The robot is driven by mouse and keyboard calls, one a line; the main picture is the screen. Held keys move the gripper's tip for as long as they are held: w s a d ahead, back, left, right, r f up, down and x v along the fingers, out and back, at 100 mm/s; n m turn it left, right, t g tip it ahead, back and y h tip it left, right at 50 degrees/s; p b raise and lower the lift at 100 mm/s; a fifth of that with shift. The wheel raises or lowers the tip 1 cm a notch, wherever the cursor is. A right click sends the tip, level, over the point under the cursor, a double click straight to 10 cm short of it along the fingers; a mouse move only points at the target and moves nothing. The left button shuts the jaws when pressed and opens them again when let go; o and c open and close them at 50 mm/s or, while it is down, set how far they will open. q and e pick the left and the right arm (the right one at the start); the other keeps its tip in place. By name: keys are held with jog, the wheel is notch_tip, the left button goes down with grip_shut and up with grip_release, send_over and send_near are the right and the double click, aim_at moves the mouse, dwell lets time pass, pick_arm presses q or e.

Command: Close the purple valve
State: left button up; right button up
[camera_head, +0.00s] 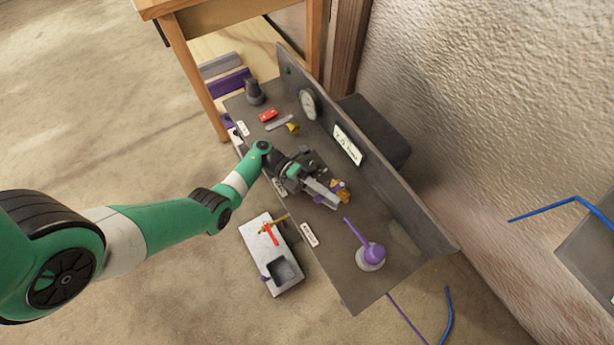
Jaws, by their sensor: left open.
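A brass fitting (342,190) with small purple parts (318,199) sits on the grey panel, right at the jaws of my left gripper (328,196). The gripper is open with its fingers over or beside the purple parts; I cannot tell whether they touch. The gripper hides part of the fitting, so the handle's angle is unclear. A larger purple lever with a round knob (372,253) stands on a pale disc further right on the panel, apart from the gripper. My right gripper is out of view.
The grey panel (345,275) has a raised back wall with a gauge (309,104) and label (347,145). A red piece (268,115), brass piece (292,128) and dark knob (254,92) are further back. A pale box (262,240) with a red handle stands in front. A wooden table (190,75) is behind.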

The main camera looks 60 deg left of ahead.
pick_arm(q)
jog(key=v, duration=0.8)
jog(key=shift+a, duration=0.15)
jog(key=shift+v, duration=0.8)
jog(key=shift+s, duration=0.1)
